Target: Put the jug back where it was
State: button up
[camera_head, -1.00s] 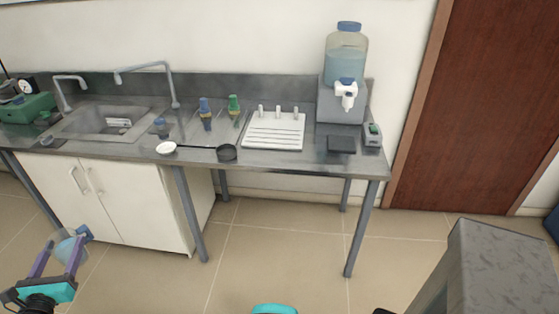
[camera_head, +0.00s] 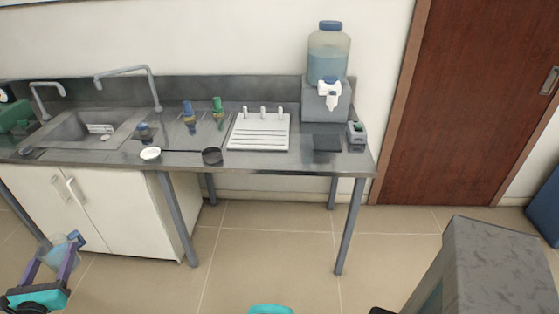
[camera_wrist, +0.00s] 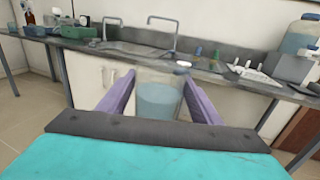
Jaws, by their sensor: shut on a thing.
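My gripper (camera_head: 54,254) is at the lower left of the head view, in front of the white cabinet. Its purple fingers are shut on a clear jug (camera_head: 60,256) with a blue part at its top. In the wrist view the jug (camera_wrist: 158,102) sits between the two fingers, and pale blue liquid shows in it. The jug looks near upright there and is held in the air, apart from the counter. The fingers hide parts of its sides.
The counter (camera_head: 185,163) carries a sink, a white dish (camera_head: 150,153), a black round dish (camera_head: 212,156), a white drying board (camera_head: 259,133) and a large water dispenser (camera_head: 328,65). A dark pad (camera_head: 326,143) lies in front of the dispenser. Tiled floor is clear before the counter.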

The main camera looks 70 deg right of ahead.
jog(key=shift+w+d, duration=0.1)
jog(key=shift+d, duration=0.5)
jog(key=s+d+m+g+h+b, duration=0.1)
jog(key=s+d+m+g, duration=0.15)
jog(key=d, duration=0.95)
jog(key=s+d+m+g+h+b, duration=0.1)
jog(key=s+d+m+g+b, duration=0.2)
jog(key=d, duration=0.9)
jog(key=s+d+m+g+h, duration=0.1)
jog(key=s+d+g+h, duration=0.2)
jog(key=d, duration=0.9)
jog(key=s+d+m+g+y+b, duration=0.1)
jog(key=s+d+g, duration=0.4)
jog(key=s+d, duration=0.7)
jog(key=s+d+m+g+y+b, duration=0.1)
jog(key=s+d+m+g, duration=0.4)
jog(key=s+d, duration=0.8)
jog(key=s+b, duration=0.1)
jog(key=s, duration=0.5)
jog(key=shift+d+r+y+b, duration=0.2)
jog(key=shift+d+y+b, duration=0.05)
jog(key=shift+y+b, duration=0.15)
jog(key=w+d+f+p, duration=0.1)
jog(key=w+d+p, duration=0.2)
jog(key=d, duration=1.2)
jog(key=shift+d+f, duration=0.3)
jog(key=shift+d, duration=0.1)
